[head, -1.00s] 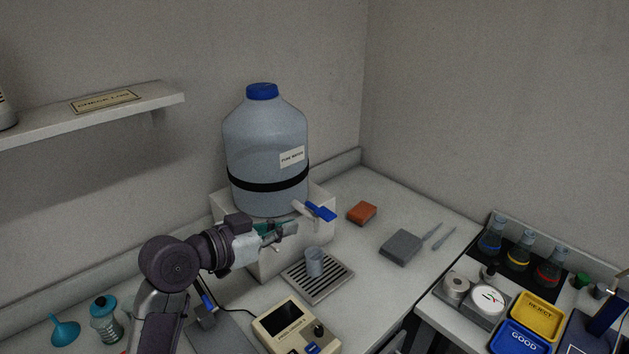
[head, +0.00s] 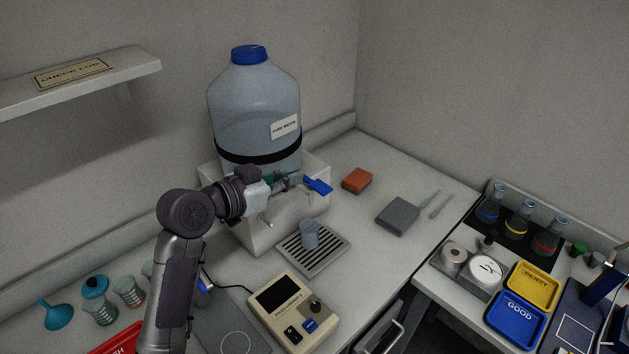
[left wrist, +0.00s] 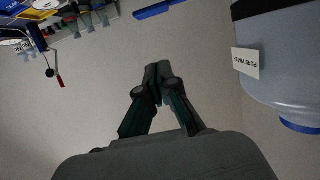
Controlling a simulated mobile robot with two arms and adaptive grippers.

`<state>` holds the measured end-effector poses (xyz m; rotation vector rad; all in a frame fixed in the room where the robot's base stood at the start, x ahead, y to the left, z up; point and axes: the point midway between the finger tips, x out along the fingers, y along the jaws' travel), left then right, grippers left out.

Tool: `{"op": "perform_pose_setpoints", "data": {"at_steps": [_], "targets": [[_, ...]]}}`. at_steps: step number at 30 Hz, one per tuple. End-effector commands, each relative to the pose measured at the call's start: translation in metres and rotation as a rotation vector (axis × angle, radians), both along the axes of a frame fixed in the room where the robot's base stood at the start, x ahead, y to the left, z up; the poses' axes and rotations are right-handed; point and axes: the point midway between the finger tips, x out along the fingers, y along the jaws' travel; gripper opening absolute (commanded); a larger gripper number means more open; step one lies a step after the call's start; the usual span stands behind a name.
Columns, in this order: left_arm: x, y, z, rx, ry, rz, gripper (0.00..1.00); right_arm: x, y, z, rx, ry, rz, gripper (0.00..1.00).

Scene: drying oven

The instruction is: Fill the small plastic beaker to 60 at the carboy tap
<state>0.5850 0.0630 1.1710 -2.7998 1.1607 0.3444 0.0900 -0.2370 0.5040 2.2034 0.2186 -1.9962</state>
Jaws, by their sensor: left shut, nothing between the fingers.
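The carboy (head: 254,105), labelled PURE WATER, stands on a white box stand (head: 250,233). Its tap has a blue lever (head: 318,187) at the front right. The small plastic beaker (head: 309,236) stands upright on a slotted drip tray (head: 325,262) below the tap; its fill level is too small to read. My left gripper (head: 297,182) is beside the tap, close to the lever; I cannot tell whether it touches. In the left wrist view the left gripper (left wrist: 158,72) has its fingers together and empty, with the lever (left wrist: 158,9) beyond them. My right gripper is not in view.
A beige instrument (head: 293,312) stands in front of the drip tray. A red-brown sponge (head: 357,180) and a grey block (head: 398,216) lie to the right. Flasks and yellow and blue trays occupy the right bench. Several containers and a teal funnel (head: 57,315) are at lower left.

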Motion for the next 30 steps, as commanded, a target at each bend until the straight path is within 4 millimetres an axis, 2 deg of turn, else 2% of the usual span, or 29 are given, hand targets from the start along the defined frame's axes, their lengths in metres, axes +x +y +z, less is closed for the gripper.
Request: {"op": "perform_pose_setpoints", "data": {"at_steps": [1, 9, 13, 18, 30], "targets": [[0.008, -0.009, 0.002, -0.004, 0.004, 0.000, 0.00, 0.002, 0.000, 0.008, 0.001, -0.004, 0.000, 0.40], [0.046, -0.048, -0.013, -0.002, 0.005, -0.002, 0.00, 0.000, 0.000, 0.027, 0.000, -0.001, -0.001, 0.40], [0.045, -0.046, -0.037, -0.001, 0.008, 0.001, 0.00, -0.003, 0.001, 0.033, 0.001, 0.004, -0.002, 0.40], [0.046, -0.046, -0.052, 0.001, 0.002, 0.000, 0.00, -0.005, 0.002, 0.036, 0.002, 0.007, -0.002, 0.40], [0.046, -0.046, -0.057, 0.002, 0.000, 0.001, 0.00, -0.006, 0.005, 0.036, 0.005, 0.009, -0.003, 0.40]]}}
